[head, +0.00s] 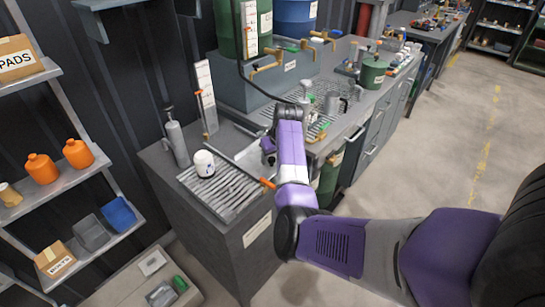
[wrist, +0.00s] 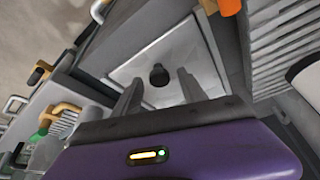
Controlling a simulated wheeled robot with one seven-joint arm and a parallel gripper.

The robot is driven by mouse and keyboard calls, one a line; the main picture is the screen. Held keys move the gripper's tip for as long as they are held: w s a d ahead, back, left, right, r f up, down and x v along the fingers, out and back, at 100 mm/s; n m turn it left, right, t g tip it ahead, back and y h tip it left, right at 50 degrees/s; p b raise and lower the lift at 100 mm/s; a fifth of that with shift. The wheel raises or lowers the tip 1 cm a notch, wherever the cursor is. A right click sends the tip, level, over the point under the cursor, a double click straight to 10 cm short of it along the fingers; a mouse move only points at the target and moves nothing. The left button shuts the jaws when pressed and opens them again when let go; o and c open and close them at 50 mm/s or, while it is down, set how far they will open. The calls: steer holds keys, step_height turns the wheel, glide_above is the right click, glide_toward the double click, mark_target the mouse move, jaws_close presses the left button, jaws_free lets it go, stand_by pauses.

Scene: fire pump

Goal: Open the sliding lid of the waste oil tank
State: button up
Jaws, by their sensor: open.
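The sliding lid (wrist: 185,50) shows in the wrist view as a pale, flat plate set in a dark grey surround. A black round knob (wrist: 159,75) stands on it. My gripper (wrist: 160,85) is open, with one finger on each side of the knob in this view and a gap to each. I cannot tell whether the fingers are level with the knob or above it. In the head view the pale lid (head: 247,158) is partly hidden behind my purple forearm, and my fingers cannot be made out.
A slatted drain grate (head: 222,190) with a white jar (head: 204,164) lies left of the lid. An orange-tipped rod (head: 267,183) is close to my arm. A grey hand pump (head: 176,140) stands at the back. Cans and brass taps crowd the bench beyond; the floor at right is clear.

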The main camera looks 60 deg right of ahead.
steer(key=shift+c, duration=0.2)
jaws_close()
stand_by(1.3)
